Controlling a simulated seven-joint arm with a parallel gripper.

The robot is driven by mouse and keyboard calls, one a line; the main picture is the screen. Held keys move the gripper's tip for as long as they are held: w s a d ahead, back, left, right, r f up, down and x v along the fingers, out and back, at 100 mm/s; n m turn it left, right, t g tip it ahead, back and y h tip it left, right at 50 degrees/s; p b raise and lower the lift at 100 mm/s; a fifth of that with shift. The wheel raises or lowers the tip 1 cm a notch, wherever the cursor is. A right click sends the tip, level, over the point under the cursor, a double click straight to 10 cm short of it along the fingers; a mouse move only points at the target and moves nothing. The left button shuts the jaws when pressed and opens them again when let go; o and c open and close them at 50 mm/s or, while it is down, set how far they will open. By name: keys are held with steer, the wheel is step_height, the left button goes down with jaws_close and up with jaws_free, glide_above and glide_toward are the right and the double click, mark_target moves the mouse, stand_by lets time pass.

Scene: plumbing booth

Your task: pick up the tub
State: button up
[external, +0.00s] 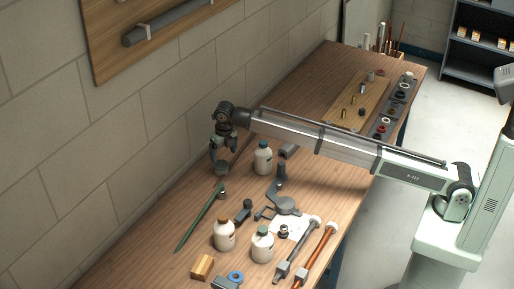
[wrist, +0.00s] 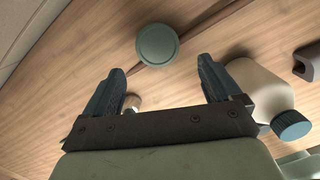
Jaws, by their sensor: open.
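The tub (wrist: 158,44) shows in the wrist view as a small round grey-green lid seen from above, just beyond and between my fingertips. In the external view the tub (external: 220,169) is a small dark round shape on the bench near the wall, just below my gripper (external: 223,148). My gripper also shows in the wrist view (wrist: 160,66), its two dark fingers spread apart with nothing between the tips. The fingers appear apart from the tub. Its side wall is mostly hidden.
A white bottle (external: 263,158) stands right of my gripper; it also shows in the wrist view (wrist: 258,84), close to the right finger. A small fitting (external: 222,193) and a green rod (external: 198,220) lie nearby. The block wall (external: 165,120) is close on the left.

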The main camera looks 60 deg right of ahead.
mark_target(221, 165)
steer(key=f, duration=0.3)
steer(key=w+f, duration=0.1)
steer(key=f, duration=0.4)
steer(key=shift+w+d+f, duration=0.2)
steer(key=shift+w+f, duration=0.1)
steer(key=shift+f, duration=0.1)
steer(key=c, duration=1)
